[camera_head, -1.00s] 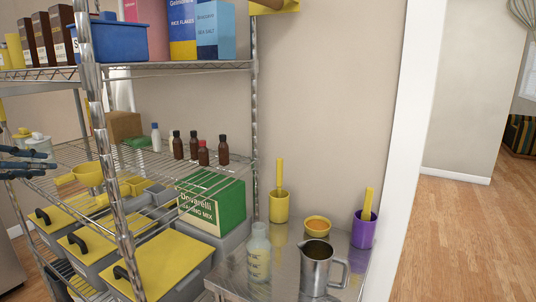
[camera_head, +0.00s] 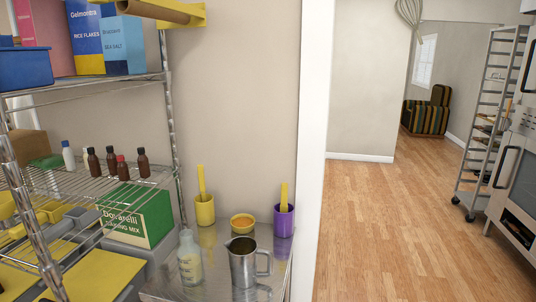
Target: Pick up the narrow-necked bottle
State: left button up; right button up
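A pale translucent bottle (camera_head: 189,262) with a narrower neck and yellowish markings stands upright on the metal table (camera_head: 215,285), left of a steel jug (camera_head: 243,265). Several small dark brown bottles (camera_head: 142,163) and a white bottle (camera_head: 68,156) stand on the wire shelf at the left. I cannot tell for certain which one the task means. Neither of my grippers shows in this view.
A yellow cup (camera_head: 205,212), an orange-filled bowl (camera_head: 242,223) and a purple cup (camera_head: 283,221) stand behind the jug. A green box (camera_head: 138,215) sits left of the table. Open wooden floor (camera_head: 390,230) lies right of the white door frame. A wheeled rack (camera_head: 490,130) stands at the far right.

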aim_at(189, 252)
jog(key=k+l, duration=0.15)
jog(key=k, duration=0.7)
